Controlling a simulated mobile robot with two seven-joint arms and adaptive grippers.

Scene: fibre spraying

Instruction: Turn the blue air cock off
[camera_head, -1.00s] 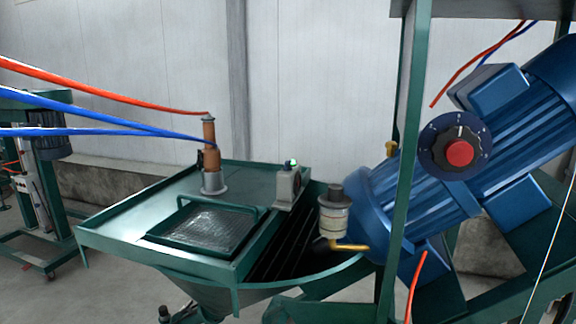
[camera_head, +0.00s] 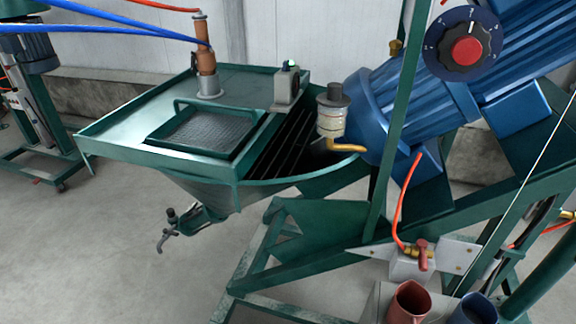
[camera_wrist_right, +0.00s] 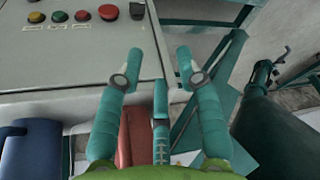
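I cannot make out a blue air cock in either view. In the head view, a red-handled cock (camera_head: 423,254) sits on a light bracket at the lower right, with a red hose rising from it. A brass fitting (camera_head: 567,214) shows at the right edge; no blue handle is visible on it. Neither gripper shows in the head view.
A red cup (camera_head: 408,303) and a blue cup (camera_head: 475,310) stand at the bottom right. The green hopper (camera_head: 110,135) fills the left middle. A blue motor (camera_head: 440,110) with a dial (camera_head: 463,45) hangs above. The control box (camera_wrist_right: 70,60) bears several buttons. Open floor lies lower left.

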